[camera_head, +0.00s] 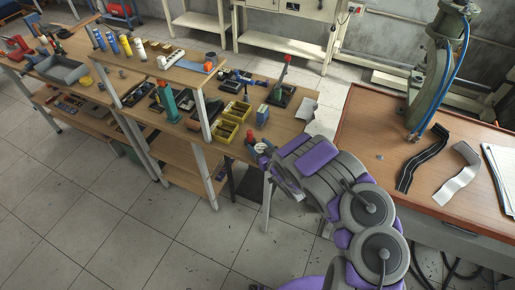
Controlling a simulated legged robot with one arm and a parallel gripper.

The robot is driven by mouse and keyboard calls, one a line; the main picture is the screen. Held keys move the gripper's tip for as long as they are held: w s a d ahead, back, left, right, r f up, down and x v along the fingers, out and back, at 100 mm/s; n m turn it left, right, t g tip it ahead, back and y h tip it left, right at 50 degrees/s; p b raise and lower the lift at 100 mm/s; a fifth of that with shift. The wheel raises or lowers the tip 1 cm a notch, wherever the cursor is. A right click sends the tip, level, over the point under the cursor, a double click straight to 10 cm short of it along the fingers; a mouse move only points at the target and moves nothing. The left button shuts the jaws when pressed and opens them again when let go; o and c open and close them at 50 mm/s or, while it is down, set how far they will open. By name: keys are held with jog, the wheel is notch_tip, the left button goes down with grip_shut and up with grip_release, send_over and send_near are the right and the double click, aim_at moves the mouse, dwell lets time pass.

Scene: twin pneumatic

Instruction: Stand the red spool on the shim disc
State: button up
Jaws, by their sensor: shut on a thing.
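My arm reaches out to the front right corner of the left workbench, and my gripper (254,145) is at that corner. A small red piece, which looks like the red spool (249,135), shows at the gripper's tip. The gripper is shut on it; my wrist hides part of the fingers and the spool's lower end. I cannot tell whether the spool touches the bench top. A small blue-grey disc (380,157), which may be the shim disc, lies flat on the right-hand bench, well apart from my gripper.
The right-hand bench (365,125) has a clear area around the disc. A tall green press (432,80) with blue hoses stands behind it. Black and white strips (425,155) lie to its right. The left bench holds yellow bins (230,125), a blue box (262,114) and tools.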

jog(key=shift+w+d+f, duration=0.15)
jog(key=shift+w+f, duration=0.4)
jog(key=shift+f, duration=0.1)
jog(key=shift+d+r, duration=0.1)
jog(key=shift+d, duration=0.1)
jog(key=shift+a+f+b, duration=0.2)
jog(key=shift+b, duration=0.1)
jog(key=o, duration=1.1)
jog(key=shift+s+a, duration=0.1)
jog(key=shift+a, duration=0.15)
jog(key=shift+o, duration=0.3)
jog(key=shift+d, duration=0.15)
jog(key=shift+r, duration=0.1)
